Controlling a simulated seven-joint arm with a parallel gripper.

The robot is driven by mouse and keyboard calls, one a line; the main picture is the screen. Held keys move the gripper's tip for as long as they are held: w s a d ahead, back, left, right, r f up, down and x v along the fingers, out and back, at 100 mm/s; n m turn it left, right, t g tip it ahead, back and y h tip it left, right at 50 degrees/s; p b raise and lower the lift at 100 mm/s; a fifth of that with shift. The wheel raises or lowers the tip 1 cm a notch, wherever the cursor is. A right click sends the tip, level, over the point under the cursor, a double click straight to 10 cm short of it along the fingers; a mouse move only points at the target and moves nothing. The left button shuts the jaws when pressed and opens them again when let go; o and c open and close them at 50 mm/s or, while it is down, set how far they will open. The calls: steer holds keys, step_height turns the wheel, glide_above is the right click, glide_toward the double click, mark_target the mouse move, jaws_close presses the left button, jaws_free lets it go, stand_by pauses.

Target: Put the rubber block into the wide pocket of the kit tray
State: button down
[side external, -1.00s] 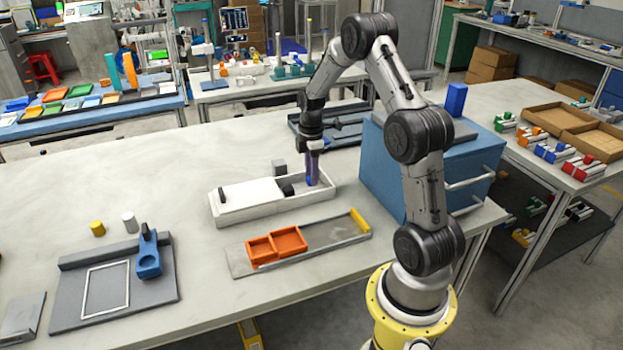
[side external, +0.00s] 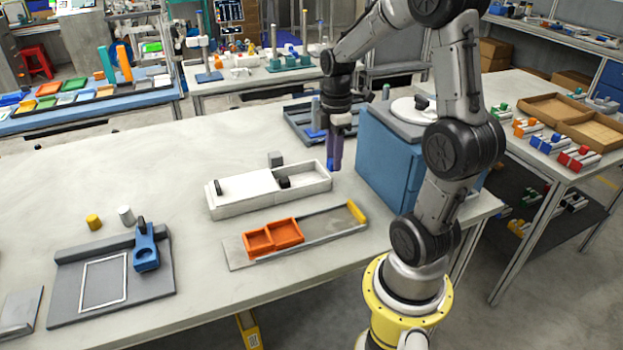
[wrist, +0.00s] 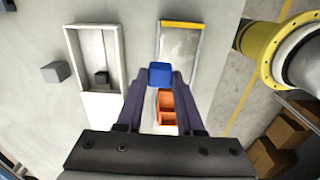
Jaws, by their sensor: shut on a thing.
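My gripper (side external: 335,152) is shut on a blue block (wrist: 158,73), which shows between the fingertips in the wrist view. In the side view the fingers point down just past the right end of the white box, and the block is mostly hidden there. The block appears to be held above the table; the exact height is unclear. The orange kit tray (side external: 272,237) has two pockets, the larger one on the right in the side view. It lies on a grey rail plate, and in the wrist view it shows below the block, between my fingers (wrist: 166,100). Both visible pockets look empty.
The white box (side external: 268,203) has its left part covered and a black piece (side external: 283,182) in its open right part. A grey cube (side external: 275,159) stands behind it. A blue cabinet (side external: 385,160) stands close on the right. The grey plate (side external: 240,255) has a yellow end stop (side external: 357,212).

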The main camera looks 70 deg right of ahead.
steer(key=s+a, duration=0.3)
steer(key=a, duration=0.5)
steer(key=s+a, duration=0.3)
steer(key=a, duration=0.5)
glide_above(284, 236)
steer(key=f, duration=0.9)
steer(key=shift+s+a, duration=0.1)
steer(key=shift+s, duration=0.25)
steer(key=shift+w+f, duration=0.15)
steer(key=shift+f, duration=0.05)
steer(key=shift+w+f, duration=0.2)
steer(key=shift+f, duration=1.5)
steer(key=shift+f, duration=0.15)
steer(key=c, duration=0.8)
jaws_free()
